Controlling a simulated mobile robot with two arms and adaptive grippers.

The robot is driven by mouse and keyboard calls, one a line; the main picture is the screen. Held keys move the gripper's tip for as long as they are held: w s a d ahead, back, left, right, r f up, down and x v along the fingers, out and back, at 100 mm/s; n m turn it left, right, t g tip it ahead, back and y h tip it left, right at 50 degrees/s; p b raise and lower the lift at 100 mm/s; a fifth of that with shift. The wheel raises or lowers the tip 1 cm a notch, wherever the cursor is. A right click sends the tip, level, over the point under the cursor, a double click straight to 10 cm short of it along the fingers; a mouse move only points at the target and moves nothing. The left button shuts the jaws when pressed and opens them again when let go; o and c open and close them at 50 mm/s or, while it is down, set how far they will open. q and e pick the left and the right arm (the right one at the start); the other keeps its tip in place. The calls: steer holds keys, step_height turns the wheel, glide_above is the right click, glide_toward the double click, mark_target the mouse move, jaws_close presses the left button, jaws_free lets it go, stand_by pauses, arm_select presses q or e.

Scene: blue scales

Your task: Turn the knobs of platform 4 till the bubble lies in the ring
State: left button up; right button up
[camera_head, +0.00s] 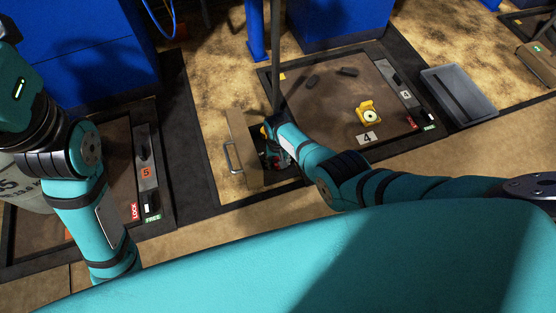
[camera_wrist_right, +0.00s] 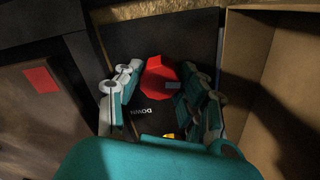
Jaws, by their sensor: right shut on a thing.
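Platform 4 (camera_head: 325,112) is a brown plate in a dark frame with a "4" label (camera_head: 366,138). A yellow bubble level (camera_head: 364,105) with a pale round face sits on it; the bubble's place in the ring is too small to tell. My right gripper (camera_head: 276,157) reaches into an open pit at the platform's near left corner. In the right wrist view, its fingers are on both sides of a red knob (camera_wrist_right: 160,76), shut on it. A "DOWN" marking (camera_wrist_right: 141,111) lies just below the knob. My left arm shows at the left; its gripper is out of view.
A hatch lid with a handle (camera_head: 232,158) stands open left of the pit. A lever panel (camera_head: 402,88) with LOCK and FREE marks runs along the platform's right side. A grey tray (camera_head: 485,105) lies beyond it. Platform 5 (camera_head: 118,165) is at the left.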

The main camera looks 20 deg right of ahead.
steer(key=o, duration=1.1)
steer(key=shift+o, duration=0.2)
step_height(320, 180, up, 12)
stand_by(0.4)
